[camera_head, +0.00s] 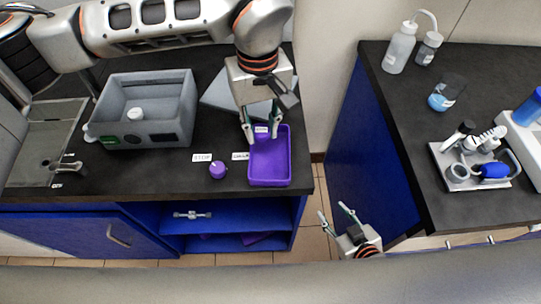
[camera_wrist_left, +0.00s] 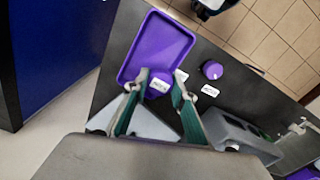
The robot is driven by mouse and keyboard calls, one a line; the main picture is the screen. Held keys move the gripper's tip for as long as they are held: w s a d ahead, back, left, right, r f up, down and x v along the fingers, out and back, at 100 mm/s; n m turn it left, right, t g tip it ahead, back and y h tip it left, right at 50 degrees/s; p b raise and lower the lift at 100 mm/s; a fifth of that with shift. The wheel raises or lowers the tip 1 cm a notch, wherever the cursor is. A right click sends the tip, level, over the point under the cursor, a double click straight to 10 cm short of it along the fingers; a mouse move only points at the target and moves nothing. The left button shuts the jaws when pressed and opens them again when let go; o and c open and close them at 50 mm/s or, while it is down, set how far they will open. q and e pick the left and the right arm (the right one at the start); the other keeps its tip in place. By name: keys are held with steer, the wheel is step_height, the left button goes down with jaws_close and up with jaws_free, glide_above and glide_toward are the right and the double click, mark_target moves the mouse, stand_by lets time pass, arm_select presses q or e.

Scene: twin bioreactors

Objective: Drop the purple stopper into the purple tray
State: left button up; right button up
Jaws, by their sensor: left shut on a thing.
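The purple tray (camera_head: 270,170) lies near the front right corner of the left bench; it also shows in the left wrist view (camera_wrist_left: 155,45). My left gripper (camera_head: 261,134) is over the tray's back end, pointing down, shut on the purple stopper (camera_head: 261,129). In the left wrist view the stopper (camera_wrist_left: 158,86) sits between the fingertips of my left gripper (camera_wrist_left: 160,90), with a white label on it. I cannot tell the exact gap between stopper and tray floor. My right gripper (camera_head: 334,212) is open and empty, low in front of the gap between the benches.
A purple knob (camera_head: 218,170) with a STOP label (camera_head: 202,157) stands left of the tray. A grey box (camera_head: 150,110) is further left. The right bench (camera_head: 410,120) holds bottles, a beaker (camera_head: 438,103) and a small rack (camera_head: 465,160). Open floor lies between the benches.

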arm_select(q)
steer(key=o, duration=0.9)
step_height(320, 180, up, 12)
stand_by(0.4)
